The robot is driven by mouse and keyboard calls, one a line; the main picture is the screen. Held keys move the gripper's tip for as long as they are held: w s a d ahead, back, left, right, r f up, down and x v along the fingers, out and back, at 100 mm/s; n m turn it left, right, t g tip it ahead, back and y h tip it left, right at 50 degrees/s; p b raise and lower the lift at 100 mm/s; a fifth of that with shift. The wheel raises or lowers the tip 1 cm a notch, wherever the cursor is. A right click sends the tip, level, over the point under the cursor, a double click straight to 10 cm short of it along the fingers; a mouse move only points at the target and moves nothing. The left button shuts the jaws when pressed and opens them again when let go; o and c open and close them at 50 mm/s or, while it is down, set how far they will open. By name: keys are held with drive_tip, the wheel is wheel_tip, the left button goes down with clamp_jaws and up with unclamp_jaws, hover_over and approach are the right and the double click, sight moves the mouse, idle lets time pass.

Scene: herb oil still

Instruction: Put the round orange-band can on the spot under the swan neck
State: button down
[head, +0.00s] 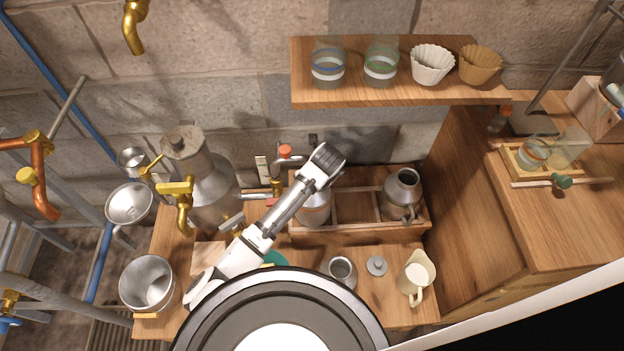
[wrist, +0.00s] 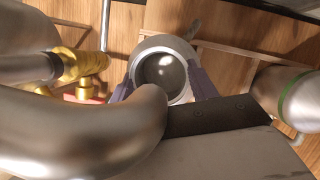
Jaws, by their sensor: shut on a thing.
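The round orange-band can (head: 315,211) is a grey metal can in the left compartment of the wooden rack, partly hidden by my arm. My gripper (head: 327,163) is over it. In the wrist view the can's round open mouth (wrist: 162,72) lies between the two fingers of my gripper (wrist: 163,88), which are shut on it. The can looks upright; I cannot tell whether it touches the rack floor. A brass spout (head: 183,205) curves down from the metal still (head: 205,180) left of the rack. I cannot clearly make out the swan neck or the spot under it.
The wooden rack (head: 360,232) also holds a handled metal can (head: 402,190) at right; a green-band can (wrist: 302,98) shows in the wrist view. A small metal cup (head: 342,270), lid (head: 376,265) and cream jug (head: 415,277) stand in front. A shelf (head: 400,92) hangs above.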

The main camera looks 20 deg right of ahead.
drive_tip(key=shift+c, duration=2.3)
unclamp_jaws()
drive_tip(key=shift+f, duration=0.45)
drive_tip(key=shift+s+r, duration=0.1)
drive_tip(key=shift+r, duration=0.05)
drive_tip(key=b+v, duration=0.1)
drive_tip(key=v, duration=1.1)
